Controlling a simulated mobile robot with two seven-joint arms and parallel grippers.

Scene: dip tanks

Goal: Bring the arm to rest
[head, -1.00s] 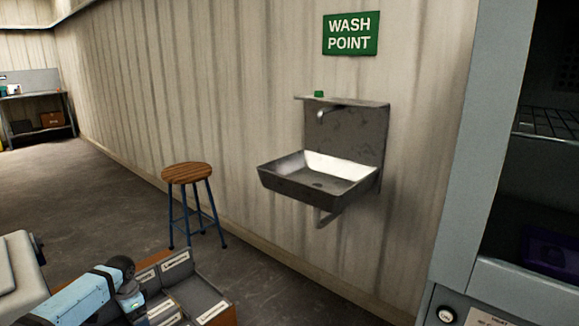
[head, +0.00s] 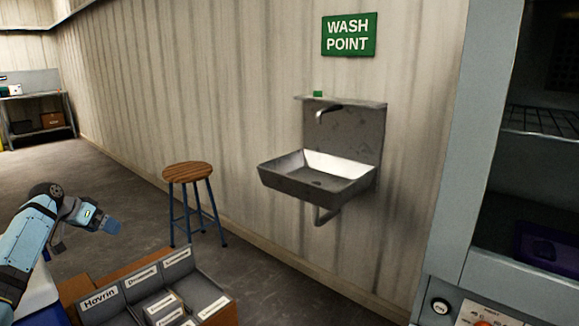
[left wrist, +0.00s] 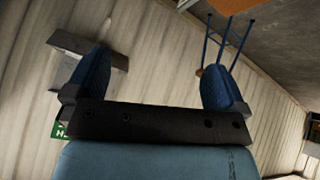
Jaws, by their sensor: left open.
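My left gripper (head: 84,237) is at the lower left of the head view, raised above the floor to the left of the stool. Its blue fingers are apart with nothing between them. In the left wrist view the two fingers (left wrist: 156,68) also stand wide apart and empty, with the wall behind them. My right gripper is in neither view.
A wooden box (head: 72,287) with labelled compartments, one reading "Hovrin", lies below my left gripper. A stool (head: 188,172) stands by the wall. A metal sink (head: 315,178) hangs under the "WASH POINT" sign (head: 348,35). A grey cabinet (head: 475,170) stands at right.

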